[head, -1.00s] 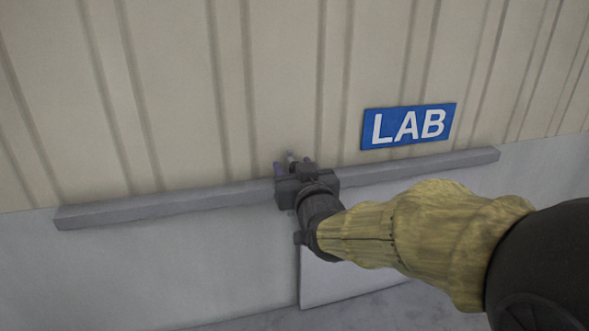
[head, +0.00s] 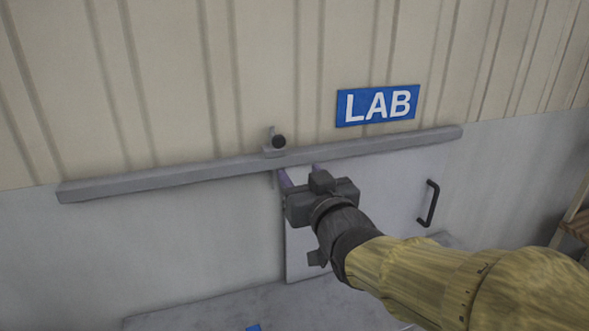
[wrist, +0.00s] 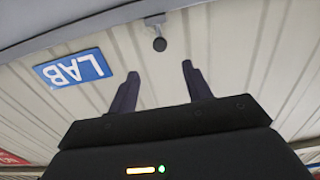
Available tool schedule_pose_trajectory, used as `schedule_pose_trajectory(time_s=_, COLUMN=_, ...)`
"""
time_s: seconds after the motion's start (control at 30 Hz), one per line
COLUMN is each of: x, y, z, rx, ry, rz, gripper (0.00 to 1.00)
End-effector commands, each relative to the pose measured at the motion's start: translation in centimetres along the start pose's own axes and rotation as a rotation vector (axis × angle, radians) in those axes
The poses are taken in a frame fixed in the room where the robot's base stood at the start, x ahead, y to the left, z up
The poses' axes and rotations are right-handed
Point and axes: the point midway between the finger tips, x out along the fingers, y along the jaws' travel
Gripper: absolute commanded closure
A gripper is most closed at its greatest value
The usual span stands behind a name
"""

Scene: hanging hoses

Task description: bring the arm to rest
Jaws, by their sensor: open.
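My gripper (head: 300,178) is open and empty, in front of the wall just below the grey rail. Its two dark purple fingers stand apart in the wrist view (wrist: 160,87), with only wall panel between them. My arm, in a yellow sleeve, reaches in from the lower right in the head view. No hose is visible.
The long grey rail (head: 180,178) crosses the wall. A blue LAB sign (head: 378,104) is above it. Below is a pale door panel (head: 390,205) with a black handle (head: 429,203). A grey surface (head: 215,312) lies beneath, and part of a shelf (head: 575,225) stands at the right.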

Motion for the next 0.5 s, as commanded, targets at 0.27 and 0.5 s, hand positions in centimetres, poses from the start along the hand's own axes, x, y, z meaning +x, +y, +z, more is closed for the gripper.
schedule_pose_trajectory(time_s=0.27, x=-0.2, y=0.2, z=0.0, rx=0.0, ry=0.0, rz=0.002, gripper=0.51)
schedule_pose_trajectory(time_s=0.5, x=-0.1, y=1.3, z=2.3, rx=0.005, ry=-0.08, rz=0.032, gripper=0.51)
